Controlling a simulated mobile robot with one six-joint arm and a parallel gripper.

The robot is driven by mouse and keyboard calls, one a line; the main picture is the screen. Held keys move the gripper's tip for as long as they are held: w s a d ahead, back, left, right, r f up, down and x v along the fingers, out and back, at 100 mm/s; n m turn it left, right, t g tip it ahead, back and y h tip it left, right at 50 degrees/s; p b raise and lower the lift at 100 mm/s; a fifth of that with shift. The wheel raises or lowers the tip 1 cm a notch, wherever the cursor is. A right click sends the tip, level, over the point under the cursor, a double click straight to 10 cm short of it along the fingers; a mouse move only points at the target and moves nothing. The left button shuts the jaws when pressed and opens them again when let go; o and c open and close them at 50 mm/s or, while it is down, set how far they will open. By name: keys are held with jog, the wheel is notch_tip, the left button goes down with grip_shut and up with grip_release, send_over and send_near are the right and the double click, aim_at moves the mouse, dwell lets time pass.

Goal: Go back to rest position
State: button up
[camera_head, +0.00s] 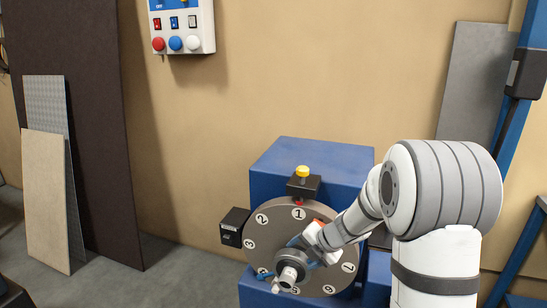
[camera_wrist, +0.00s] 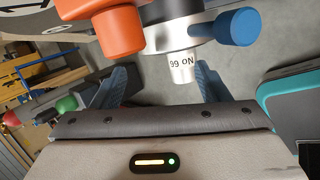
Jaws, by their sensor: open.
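My gripper (camera_head: 308,252) is in front of the numbered grey disc (camera_head: 316,216) in the head view, by its dark central hub. In the wrist view, its two blue fingers stand wide apart, so my gripper (camera_wrist: 165,82) is open. A silver and white part (camera_wrist: 183,68) marked "No 66", upside down, points toward the gap between the fingers. I see nothing clamped; whether a finger touches the part cannot be told. My arm hides the disc's right side.
The disc is on a blue machine (camera_head: 312,157) with a yellow-topped button (camera_head: 302,173). An orange cylinder (camera_wrist: 110,30) and a blue knob (camera_wrist: 238,27) are close to the fingers. A control box (camera_head: 181,28) hangs on the wall. Panels (camera_head: 48,200) lean at left; floor between is clear.

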jog(key=w+d+r+m+t+h, duration=0.1)
jog(key=d+r+m+t+h, duration=0.15)
jog(key=r+m+t, duration=0.35)
jog(key=s+d+r+m+g+h, duration=0.2)
jog(key=s+d+r+m+h, duration=0.5)
jog(key=m, duration=0.5)
jog(key=s+a+f+m+g+y, duration=0.1)
jog(key=s+m, duration=0.4)
jog(key=s, duration=0.6)
jog(key=s+a+m+g+y, duration=0.2)
jog(key=s+m+g, duration=0.3)
jog(key=s, duration=0.7)
jog(key=shift+a+f+m+y, duration=0.35)
jog(key=shift+a+f+m, duration=0.1)
jog(key=shift+m, duration=0.15)
